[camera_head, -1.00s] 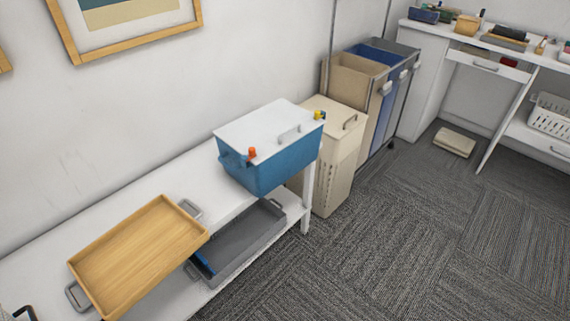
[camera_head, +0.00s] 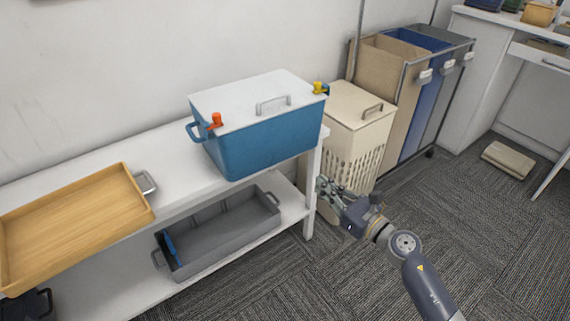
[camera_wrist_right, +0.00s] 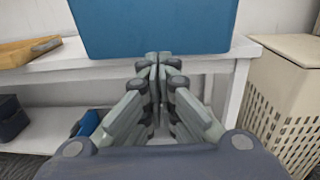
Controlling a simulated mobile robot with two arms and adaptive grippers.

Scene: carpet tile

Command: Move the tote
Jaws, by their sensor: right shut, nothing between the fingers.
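The tote (camera_head: 265,140) is a blue box with a white lid (camera_head: 255,95) and a grey lid handle. It sits at the right end of the white bench's top shelf, with an orange clip at its left end and a yellow one at its right. In the right wrist view the tote's blue wall (camera_wrist_right: 150,28) fills the top, just beyond my fingertips. My right gripper (camera_head: 322,186) is shut and empty, low in front of the bench's right end, beside the hamper. It also shows in the wrist view (camera_wrist_right: 158,62). My left gripper is not in view.
A wooden tray (camera_head: 75,220) lies on the bench top at left. A grey bin (camera_head: 225,237) stands on the lower shelf. A beige hamper (camera_head: 352,135) and a sorter (camera_head: 400,90) stand right of the bench. A folded beige item (camera_head: 508,160) lies on the carpet.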

